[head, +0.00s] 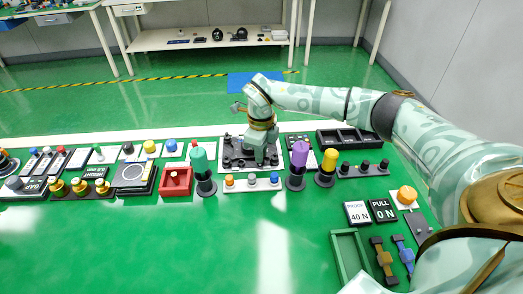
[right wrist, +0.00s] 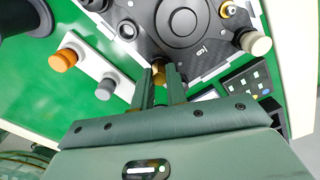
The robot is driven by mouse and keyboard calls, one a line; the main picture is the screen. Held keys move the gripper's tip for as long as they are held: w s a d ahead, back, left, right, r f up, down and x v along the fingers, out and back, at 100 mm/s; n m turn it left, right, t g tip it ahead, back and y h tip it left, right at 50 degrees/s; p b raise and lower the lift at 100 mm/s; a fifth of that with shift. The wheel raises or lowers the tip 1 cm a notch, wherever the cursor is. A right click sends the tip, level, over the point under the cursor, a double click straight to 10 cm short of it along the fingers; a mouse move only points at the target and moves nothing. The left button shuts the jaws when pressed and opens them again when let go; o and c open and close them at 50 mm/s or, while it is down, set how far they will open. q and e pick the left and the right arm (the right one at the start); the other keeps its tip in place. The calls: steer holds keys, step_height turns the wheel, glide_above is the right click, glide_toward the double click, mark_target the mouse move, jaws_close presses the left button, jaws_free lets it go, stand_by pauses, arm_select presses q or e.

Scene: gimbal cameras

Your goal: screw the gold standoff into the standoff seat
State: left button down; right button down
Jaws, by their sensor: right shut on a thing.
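My right gripper (right wrist: 160,78) is shut on the gold standoff (right wrist: 159,71) at the edge of a black frame (right wrist: 180,22). Only a small gold part shows between the fingertips. The standoff seat is hidden, so I cannot tell whether the standoff touches it. In the head view my right gripper (head: 264,158) points down over the right side of the black frame's pale board (head: 226,147), and the standoff is hidden there. Another gold piece (right wrist: 228,10) stands on the frame in the right wrist view. My left gripper is not in view.
A white strip with orange, grey and blue knobs (head: 252,183) lies in front of the board. Teal (head: 199,161), purple (head: 300,154) and yellow (head: 329,161) upright handles stand nearby. A black compartment tray (head: 345,139) is at the right.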

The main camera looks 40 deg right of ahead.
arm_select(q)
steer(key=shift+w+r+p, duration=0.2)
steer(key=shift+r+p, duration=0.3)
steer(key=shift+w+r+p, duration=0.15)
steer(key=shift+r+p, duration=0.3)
arm_select(e)
steer(key=shift+m, duration=1.6)
steer(key=shift+f, duration=0.1)
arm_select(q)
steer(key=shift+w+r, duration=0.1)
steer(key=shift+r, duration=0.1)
arm_select(e)
steer(key=shift+s, duration=0.1)
steer(key=c, duration=1.3)
jaws_free()
arm_select(q)
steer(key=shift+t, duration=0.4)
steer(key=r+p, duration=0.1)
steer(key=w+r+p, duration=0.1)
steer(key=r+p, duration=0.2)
steer(key=p, duration=0.1)
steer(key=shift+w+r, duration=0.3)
arm_select(e)
step_height(320, 180, up, 16)
steer(key=shift+r, duration=0.15)
